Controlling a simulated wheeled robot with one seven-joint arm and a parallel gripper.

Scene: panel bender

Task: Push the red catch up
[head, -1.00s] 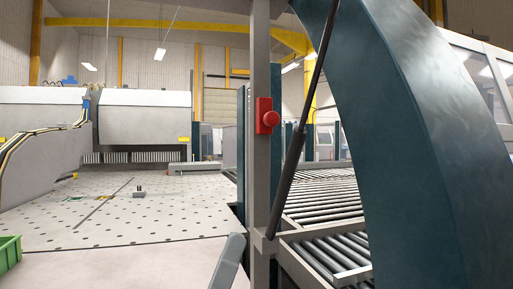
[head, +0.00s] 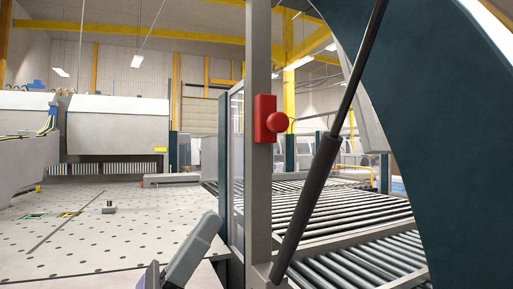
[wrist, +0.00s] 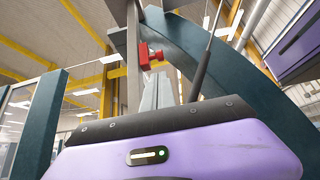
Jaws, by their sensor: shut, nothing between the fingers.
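The red catch (head: 265,118) is a red plate with a round knob on its right side, fixed to a grey upright post (head: 258,190). It also shows in the wrist view (wrist: 144,56), above the fingertips. My gripper (head: 208,226) is at the lower middle of the head view, lower than the catch and to its left in the picture. In the wrist view the grey fingers (wrist: 158,82) are together and empty, pointing up towards the catch. They look apart from it.
A dark gas strut (head: 318,165) slants just right of the post. A large dark teal curved frame (head: 440,120) fills the right. Roller conveyors (head: 350,212) lie behind. A perforated table (head: 70,250) spreads at left, with a small grey block (head: 108,208) on it.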

